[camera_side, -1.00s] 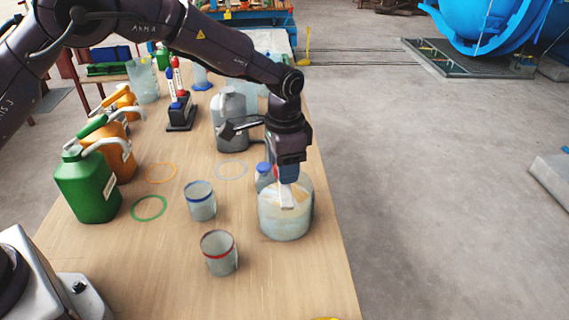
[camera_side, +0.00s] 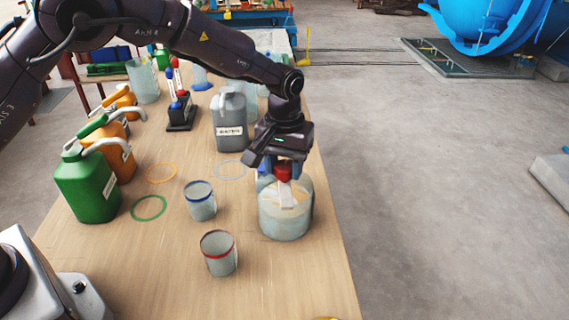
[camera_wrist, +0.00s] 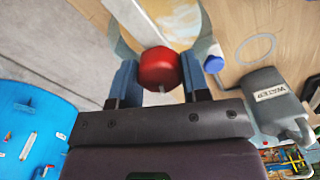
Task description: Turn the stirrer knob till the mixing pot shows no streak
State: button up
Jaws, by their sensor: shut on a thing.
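The red stirrer knob (camera_side: 283,172) stands above the bar. My gripper (camera_side: 284,170) points down over the pot, with its fingers on both sides of the knob. In the wrist view, the red knob (camera_wrist: 160,69) sits between the two blue fingers of my gripper (camera_wrist: 158,72), which are shut on it. The pot's far side is partly hidden.
Two cups, blue-rimmed (camera_side: 200,203) and red-rimmed (camera_side: 219,254), stand to the left. Green (camera_side: 88,190) and orange jugs (camera_side: 118,158) are farther left.

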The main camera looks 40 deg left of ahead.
aim_at(284, 165)
jog(key=n, duration=0.4)
jog(key=shift+n, duration=0.3)
jog(key=n, duration=1)
jog(key=shift+n, duration=0.4)
jog(key=n, duration=0.4)
jog(key=shift+n, duration=0.4)
jog(key=o, duration=0.9)
notch_tip(284, 165, up, 13)
